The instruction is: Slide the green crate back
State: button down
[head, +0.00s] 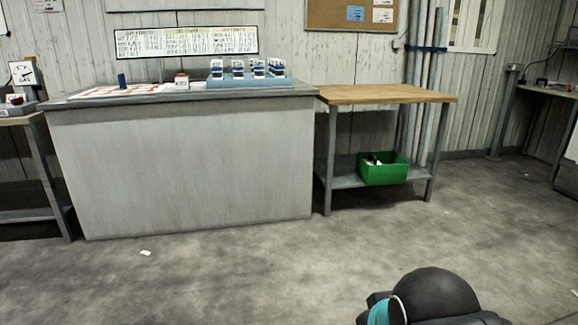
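The green crate (384,174) sits on the low grey shelf (341,174) under the wooden-topped table at the right of centre. It holds something dark and white, too small to make out. Its front reaches about the front edge of the shelf, and I cannot tell if it overhangs. A black rounded part of my own body with a teal band shows at the bottom right, well apart from the crate. My gripper's fingers do not show.
The wooden-topped table (388,94) has a bare top and grey legs. A grey counter (185,165) with a blue rack (248,82) of small containers stands left of it. Tall pipes (424,70) stand behind the table. The floor ahead is clear except for a white scrap (145,253).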

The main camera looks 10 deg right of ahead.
aim_at(394, 169)
jog(key=z, duration=0.05)
jog(key=i, duration=1.85)
jog(key=z, duration=0.55)
jog(key=i, duration=2.3)
jog(key=z, duration=0.45)
